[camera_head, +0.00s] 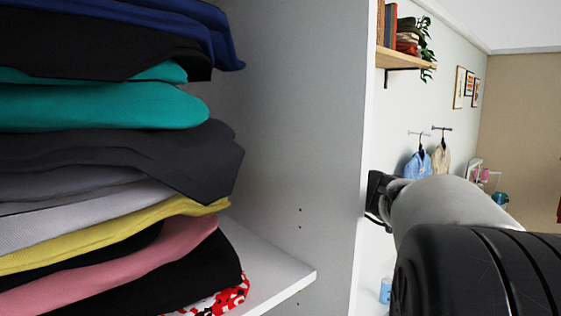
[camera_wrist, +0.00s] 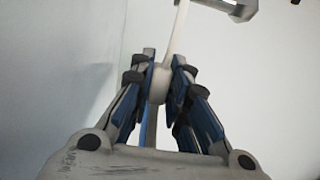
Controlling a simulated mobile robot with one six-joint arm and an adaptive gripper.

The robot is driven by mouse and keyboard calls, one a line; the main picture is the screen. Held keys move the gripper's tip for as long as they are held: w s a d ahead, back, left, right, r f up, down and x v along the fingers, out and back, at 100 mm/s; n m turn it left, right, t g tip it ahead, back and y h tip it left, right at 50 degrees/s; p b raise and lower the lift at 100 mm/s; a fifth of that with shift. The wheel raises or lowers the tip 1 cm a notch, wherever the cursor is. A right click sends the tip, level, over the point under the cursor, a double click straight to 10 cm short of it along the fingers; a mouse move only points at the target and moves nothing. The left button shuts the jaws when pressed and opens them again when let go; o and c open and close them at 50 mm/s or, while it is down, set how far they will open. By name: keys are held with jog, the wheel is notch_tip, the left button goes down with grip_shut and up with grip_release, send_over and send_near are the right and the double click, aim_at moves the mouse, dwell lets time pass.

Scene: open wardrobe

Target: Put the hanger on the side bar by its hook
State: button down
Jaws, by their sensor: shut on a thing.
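My gripper (camera_wrist: 162,82) is shut on a pale, slim piece in the wrist view, which I take to be the hanger (camera_wrist: 180,32). Its thin white part runs up from between the fingertips and out of the top edge. The hook and the rest of its shape are not clear. A grey metal bar end (camera_wrist: 240,9), possibly the side bar, shows at the top edge, right of the hanger and apart from it in the picture. In the head view the fingers and hanger are hidden; only my arm shows at the right.
A grey wardrobe panel (camera_head: 300,120) stands left of my arm. Folded clothes (camera_head: 110,160) fill a white shelf (camera_head: 285,272) at the left. On the far wall, a blue shirt (camera_head: 416,166) and a beige shirt (camera_head: 440,160) hang from pegs, below a wooden shelf (camera_head: 405,60).

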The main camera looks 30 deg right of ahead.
jog(key=shift+f, duration=0.25)
jog(key=c, duration=1.5)
grip_release()
jog(key=shift+r, duration=0.1)
jog(key=shift+o, duration=0.2)
